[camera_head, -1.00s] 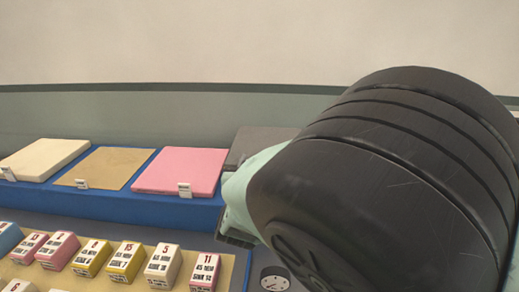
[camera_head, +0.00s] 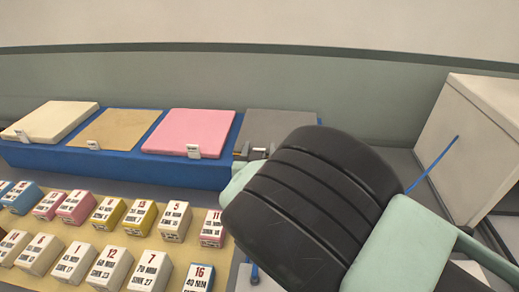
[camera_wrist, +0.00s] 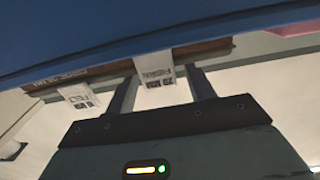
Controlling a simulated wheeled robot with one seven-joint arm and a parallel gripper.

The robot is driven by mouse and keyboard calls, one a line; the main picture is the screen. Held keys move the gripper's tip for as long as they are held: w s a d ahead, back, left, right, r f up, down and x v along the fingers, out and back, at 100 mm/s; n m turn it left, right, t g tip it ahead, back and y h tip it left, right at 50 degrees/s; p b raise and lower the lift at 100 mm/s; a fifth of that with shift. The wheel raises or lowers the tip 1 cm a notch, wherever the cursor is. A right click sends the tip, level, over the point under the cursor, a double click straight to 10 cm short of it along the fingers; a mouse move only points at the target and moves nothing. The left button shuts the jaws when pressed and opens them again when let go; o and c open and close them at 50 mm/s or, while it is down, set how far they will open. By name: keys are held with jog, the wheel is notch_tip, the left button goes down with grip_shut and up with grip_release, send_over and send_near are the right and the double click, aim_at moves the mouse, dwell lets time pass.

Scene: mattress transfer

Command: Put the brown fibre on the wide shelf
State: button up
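A flat tan-brown slab (camera_head: 115,128), the one that looks like brown fibre, lies on a blue bench between a cream slab and a pink slab. A small white tag hangs at its front. My gripper (camera_head: 256,151) is to its right, by the front left corner of a grey slab, partly hidden behind my arm. In the wrist view my gripper's two fingers (camera_wrist: 162,88) stand apart, with a white tag (camera_wrist: 155,70) seen between them. A brown strip (camera_wrist: 205,50) runs beyond the fingertips; I cannot tell which slab it belongs to. I cannot identify the wide shelf.
The cream slab (camera_head: 50,120), pink slab (camera_head: 190,131) and grey slab (camera_head: 283,123) share the blue bench (camera_head: 115,169). Several numbered boxes (camera_head: 109,265) stand on a tan board in front. A pale cabinet (camera_head: 475,145) stands at right; the wall is behind the bench.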

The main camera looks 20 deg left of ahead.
jog(key=shift+s, duration=0.1)
jog(key=b+v, duration=0.4)
jog(key=v, duration=0.8)
jog(key=s+d+r+n+g+h, duration=0.1)
jog(key=s+d+g, duration=0.4)
jog(key=d, duration=0.5)
jog(key=s+d+r+n+g+h, duration=0.1)
jog(key=s+d+r+g, duration=0.3)
jog(key=d, duration=0.7)
jog(key=s+d+r+n+g+h, duration=0.1)
jog(key=s+d+r+n+g, duration=0.2)
jog(key=s+d+g, duration=0.5)
jog(key=s+d, duration=0.2)
jog(key=d, duration=0.1)
jog(key=shift+h, duration=0.4)
jog(key=shift+r, duration=0.1)
